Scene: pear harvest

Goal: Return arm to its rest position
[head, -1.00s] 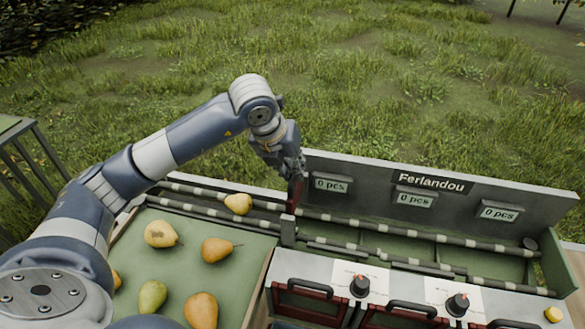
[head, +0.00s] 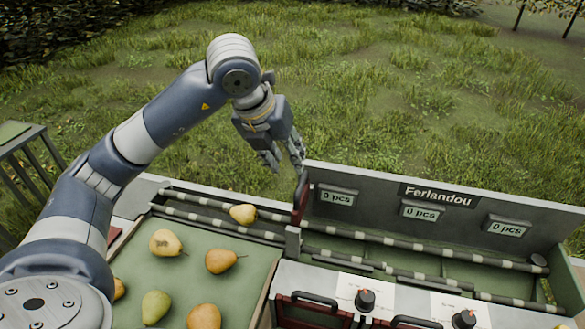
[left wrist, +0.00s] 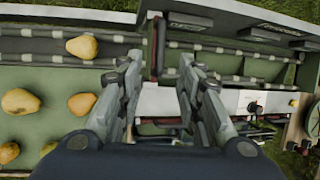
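My left gripper (head: 284,160) is raised above the back of the sorting machine (head: 440,212), near the left end of its upright panel. In the left wrist view its two fingers (left wrist: 158,72) stand apart with nothing between them, so it is open and empty. A yellow pear (head: 243,213) lies on the roller track at the left, below and left of the gripper. It also shows in the left wrist view (left wrist: 82,47). My right gripper is not in view.
Several pears, among them a yellow one (head: 165,243) and an orange one (head: 222,261), lie on the green tray (head: 258,250) at the left. The panel shows "0 pcs" displays (head: 338,198). Black knobs (head: 365,299) sit in front. Grass behind is open.

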